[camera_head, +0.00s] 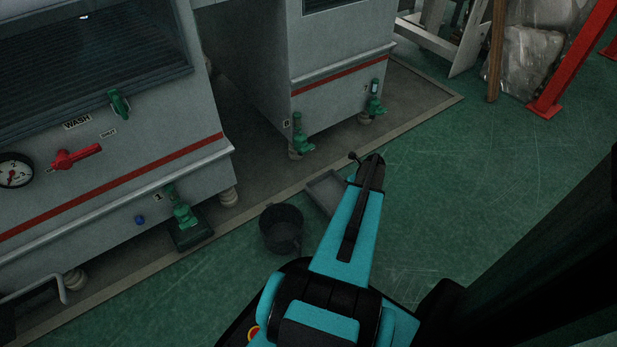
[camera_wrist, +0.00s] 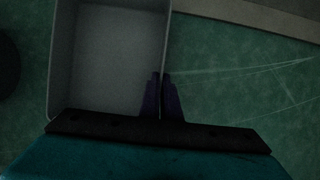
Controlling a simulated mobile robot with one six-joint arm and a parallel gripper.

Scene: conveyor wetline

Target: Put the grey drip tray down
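The grey drip tray (camera_head: 321,190) is a shallow rectangular tray beside the end of my arm in the head view, partly hidden by the arm. In the wrist view the tray (camera_wrist: 105,55) fills the left middle, seen from above, and looks empty. My gripper (camera_wrist: 161,80) has one finger inside the tray and one outside, closed on its right wall. The fingers are hidden behind my arm in the head view. I cannot tell whether the tray touches the floor or hangs just above it.
A dark bucket (camera_head: 282,230) stands on the green floor left of the tray. Machines with green drain valves (camera_head: 183,213) (camera_head: 302,138) stand behind. A dark tray (camera_head: 190,236) lies under valve 1. The green floor (camera_head: 450,190) to the right is clear. A red post (camera_head: 572,60) stands at the upper right.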

